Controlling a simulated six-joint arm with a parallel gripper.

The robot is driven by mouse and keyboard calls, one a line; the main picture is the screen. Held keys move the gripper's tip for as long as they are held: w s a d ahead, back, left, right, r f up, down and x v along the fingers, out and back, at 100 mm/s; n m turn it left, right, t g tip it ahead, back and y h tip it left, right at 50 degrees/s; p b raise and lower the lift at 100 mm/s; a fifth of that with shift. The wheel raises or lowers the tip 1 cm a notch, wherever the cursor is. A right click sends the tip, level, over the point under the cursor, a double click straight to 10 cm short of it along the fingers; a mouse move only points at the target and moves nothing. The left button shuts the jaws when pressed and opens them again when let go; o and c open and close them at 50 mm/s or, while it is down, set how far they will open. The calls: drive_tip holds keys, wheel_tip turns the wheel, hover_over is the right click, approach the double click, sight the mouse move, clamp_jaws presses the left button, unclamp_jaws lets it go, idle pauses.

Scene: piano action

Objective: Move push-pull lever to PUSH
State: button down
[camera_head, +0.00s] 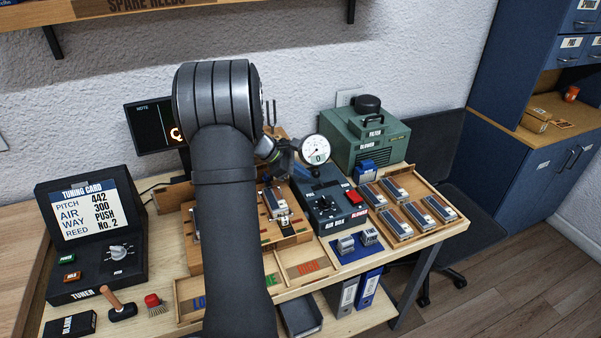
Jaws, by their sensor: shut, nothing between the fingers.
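The dark air box (327,222) stands right of my arm, with a red switch marked BLOWER (351,196) and a black knob (322,203) on top. A round white gauge (316,149) stands at its back and shows 0. My gripper (303,168) is small in the picture, at the back left of the air box, just below the gauge. It is shut and empty. I cannot make out the push-pull lever or its position; that back left area is crowded and partly covered by my wrist. Contact between fingers and box cannot be told.
The tuning card (84,209) reads PITCH 442, AIR 300, WAY PUSH, REED No. 2. A green blower (366,138) stands behind right. A wooden tray (439,190) of reed blocks lies right. My arm hides the bench's middle.

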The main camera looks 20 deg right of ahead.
drive_tip(key=shift+d+r, duration=0.1)
drive_tip(key=shift+d+r+y, duration=0.15)
drive_tip(key=shift+y, duration=0.15)
drive_tip(key=shift+d+r+y, duration=0.15)
drive_tip(key=shift+d+y, duration=0.1)
drive_tip(key=shift+y, duration=0.05)
drive_tip(key=shift+d+r+y, duration=0.35)
drive_tip(key=shift+d+y, duration=0.2)
drive_tip(key=shift+y, duration=0.05)
drive_tip(key=d+y, duration=0.2)
drive_tip(key=d+r+y, duration=0.1)
drive_tip(key=d+y, duration=0.1)
drive_tip(key=shift+a+r, duration=0.1)
drive_tip(key=shift+a, duration=0.05)
drive_tip(key=shift+v, duration=0.8)
